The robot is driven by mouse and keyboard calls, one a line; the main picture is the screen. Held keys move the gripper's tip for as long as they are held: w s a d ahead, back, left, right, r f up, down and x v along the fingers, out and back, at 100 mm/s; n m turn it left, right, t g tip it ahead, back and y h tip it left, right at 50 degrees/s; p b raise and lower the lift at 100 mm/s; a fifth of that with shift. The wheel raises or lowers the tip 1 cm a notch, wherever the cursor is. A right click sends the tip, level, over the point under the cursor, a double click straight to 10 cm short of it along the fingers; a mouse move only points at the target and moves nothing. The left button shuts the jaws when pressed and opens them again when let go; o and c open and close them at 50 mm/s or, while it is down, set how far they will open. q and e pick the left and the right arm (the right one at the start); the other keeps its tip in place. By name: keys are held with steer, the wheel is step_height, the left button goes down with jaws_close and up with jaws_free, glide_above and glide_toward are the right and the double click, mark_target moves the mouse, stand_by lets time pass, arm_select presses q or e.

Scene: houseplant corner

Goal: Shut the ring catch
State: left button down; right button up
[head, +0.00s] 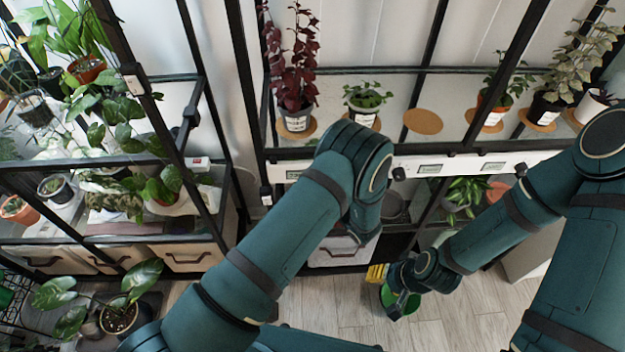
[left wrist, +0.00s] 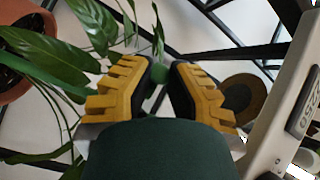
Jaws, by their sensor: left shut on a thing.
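In the left wrist view my left gripper (left wrist: 162,72) has its yellow ridged fingers shut on a small green piece (left wrist: 157,75). Most of the piece is hidden between the fingers, and I cannot tell whether it is the ring catch. A green bar or stalk (left wrist: 40,74) runs in from the left among long plant leaves (left wrist: 45,42). In the head view my left arm hides its own gripper. My right arm reaches down to a bright green object (head: 400,300) near the floor, beside a yellow patch (head: 377,272).
A terracotta pot (left wrist: 25,45) is at the upper left of the wrist view. A pale labelled rail (left wrist: 296,95) and round brown mat (left wrist: 243,97) lie to the right. In the head view, potted plants line the shelf around an empty cork mat (head: 423,121).

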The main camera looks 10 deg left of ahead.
arm_select(q)
steer(key=shift+w+r, duration=0.1)
steer(key=c, duration=0.8)
jaws_free()
steer(key=shift+c, duration=0.2)
